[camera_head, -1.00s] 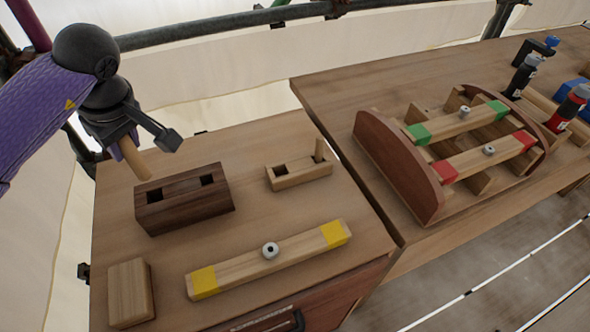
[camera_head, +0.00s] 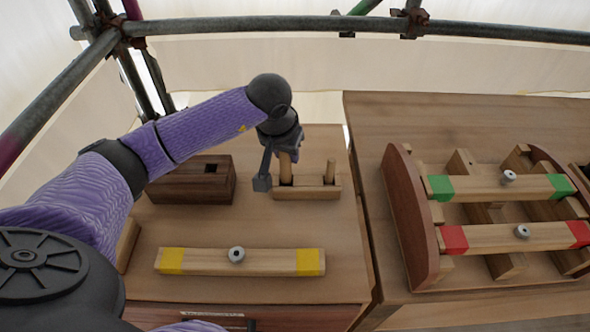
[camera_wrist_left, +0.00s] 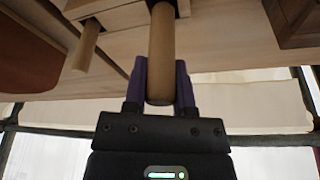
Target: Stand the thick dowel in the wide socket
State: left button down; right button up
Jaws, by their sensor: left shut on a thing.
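My left gripper (camera_head: 281,157) is shut on the thick dowel (camera_head: 286,171), a plain light-wood peg. I hold it roughly upright over the left end of the light wooden block (camera_head: 312,193). Its lower end meets the dark square socket there; I cannot tell how deep it sits. In the left wrist view the dowel (camera_wrist_left: 162,52) runs from between the purple fingers (camera_wrist_left: 161,82) to the dark opening. A thinner dowel (camera_head: 330,172) stands in the same block's right end; it also shows in the left wrist view (camera_wrist_left: 88,38). My right gripper is out of view.
A dark wooden block (camera_head: 191,184) with an open square hole stands left of the light block. A yellow-ended bar (camera_head: 205,261) with a knob lies in front. A rack (camera_head: 408,215) with green- and red-ended bars stands on the right table. Scaffold pipes (camera_head: 440,28) run behind.

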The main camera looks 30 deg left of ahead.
aim_at(287, 165)
pick_arm(q)
notch_tip(287, 165, down, 3)
jog(key=shift+f+b, duration=0.2)
jog(key=shift+b, duration=0.2)
jog(key=shift+f, duration=0.15)
jog(key=shift+c, duration=2.2)
grip_release()
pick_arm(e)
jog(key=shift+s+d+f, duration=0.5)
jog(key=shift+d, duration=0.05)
pick_arm(q)
jog(key=shift+r, duration=0.45)
jog(key=p+v, duration=0.3)
jog(key=v, duration=0.8)
jog(key=shift+r, duration=0.25)
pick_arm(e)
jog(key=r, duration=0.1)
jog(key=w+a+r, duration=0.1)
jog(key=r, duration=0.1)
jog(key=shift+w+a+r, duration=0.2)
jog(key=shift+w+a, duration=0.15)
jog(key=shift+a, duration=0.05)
